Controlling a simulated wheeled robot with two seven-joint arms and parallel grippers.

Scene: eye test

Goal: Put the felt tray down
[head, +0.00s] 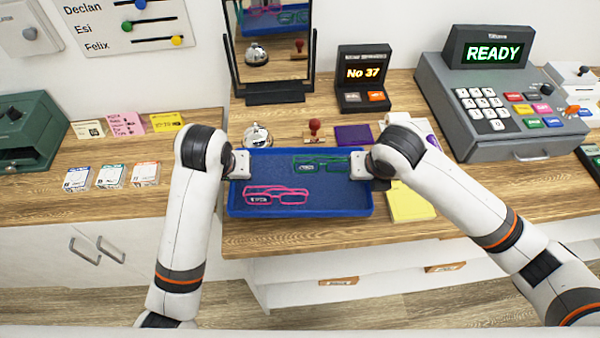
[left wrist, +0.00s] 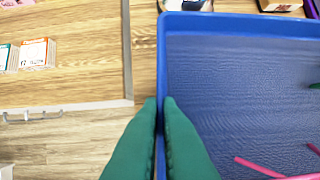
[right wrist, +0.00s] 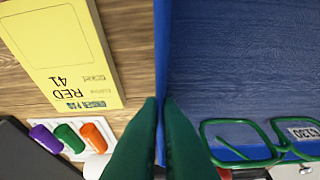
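The blue felt tray (head: 300,211) is level at the middle counter, with its near edge close to the counter's front edge. I cannot tell whether it touches the wood. Pink glasses (head: 276,196) lie at its front left and green glasses (head: 318,163) at its back right, partly hidden by my right gripper. My left gripper (head: 240,167) is shut on the tray's left rim; its green fingers (left wrist: 160,104) pinch the wall in the left wrist view. My right gripper (head: 361,167) is shut on the right rim, its fingers (right wrist: 161,103) straddling the wall.
A yellow pad (head: 410,203) lies close to the tray's right side. Behind the tray are a bell (head: 256,135), a stamp (head: 315,128), a purple pad (head: 352,135), a mirror (head: 271,50) and a number display (head: 363,78). A cash register (head: 490,105) stands right.

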